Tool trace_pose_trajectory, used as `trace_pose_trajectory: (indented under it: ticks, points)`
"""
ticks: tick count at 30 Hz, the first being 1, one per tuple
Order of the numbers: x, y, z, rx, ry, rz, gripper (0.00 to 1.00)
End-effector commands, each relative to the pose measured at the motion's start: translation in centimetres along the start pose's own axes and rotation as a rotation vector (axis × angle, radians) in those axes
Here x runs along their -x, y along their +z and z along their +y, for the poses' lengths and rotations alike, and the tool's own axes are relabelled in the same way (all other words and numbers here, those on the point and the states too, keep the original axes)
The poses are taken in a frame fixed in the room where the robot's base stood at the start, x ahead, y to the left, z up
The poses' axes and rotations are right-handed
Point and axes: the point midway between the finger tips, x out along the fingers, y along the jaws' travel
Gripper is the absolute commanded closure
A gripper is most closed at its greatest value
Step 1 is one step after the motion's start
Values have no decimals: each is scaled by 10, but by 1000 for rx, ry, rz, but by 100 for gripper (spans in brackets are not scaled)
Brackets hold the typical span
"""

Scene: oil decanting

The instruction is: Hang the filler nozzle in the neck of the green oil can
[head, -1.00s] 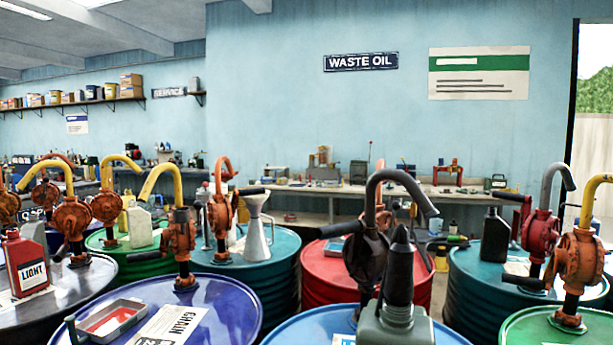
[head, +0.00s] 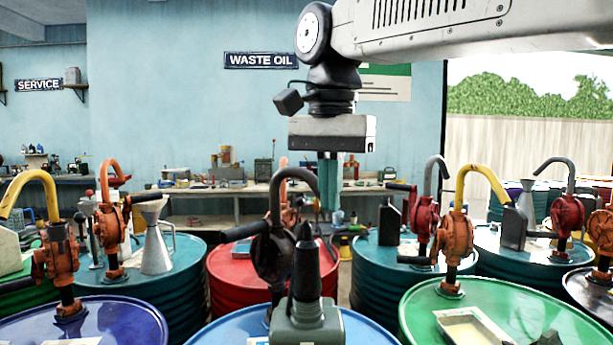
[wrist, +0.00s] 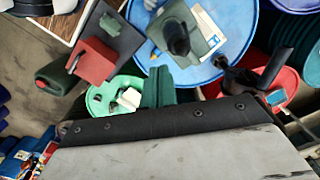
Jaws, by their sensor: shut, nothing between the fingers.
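A dark green oil can (head: 312,325) stands in the near foreground of the head view, and a black tapered spout (head: 305,270) rises upright from its top. I cannot tell whether this spout is the filler nozzle; no separate nozzle is clear. In the wrist view the green can (wrist: 205,48) is on a blue drum top, with the black piece (wrist: 178,40) seen end-on. My gripper (head: 329,205) hangs pointing down, shut and empty, behind the can and above it in the picture. Its teal fingers (wrist: 158,103) show apart from the can in the wrist view.
The blue drum (head: 225,335), red drum (head: 225,265) and green drum (head: 560,330) crowd around. The wrist view shows a red can (wrist: 95,62) on a dark tray.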

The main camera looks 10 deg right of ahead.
Motion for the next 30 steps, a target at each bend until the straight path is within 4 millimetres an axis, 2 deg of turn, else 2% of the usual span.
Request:
trace_pose_trajectory:
  ticks: [1, 3, 6, 21, 30]
  points:
    - [7, 3, -15, -22, 3, -2, 100]
    - [14, 6, -26, -51, 7, -4, 100]
    - [16, 7, -33, -75, 9, -5, 100]
    - [-34, 7, -32, -79, 10, -6, 100]
    - [-42, 7, -32, -79, 8, -5, 100]
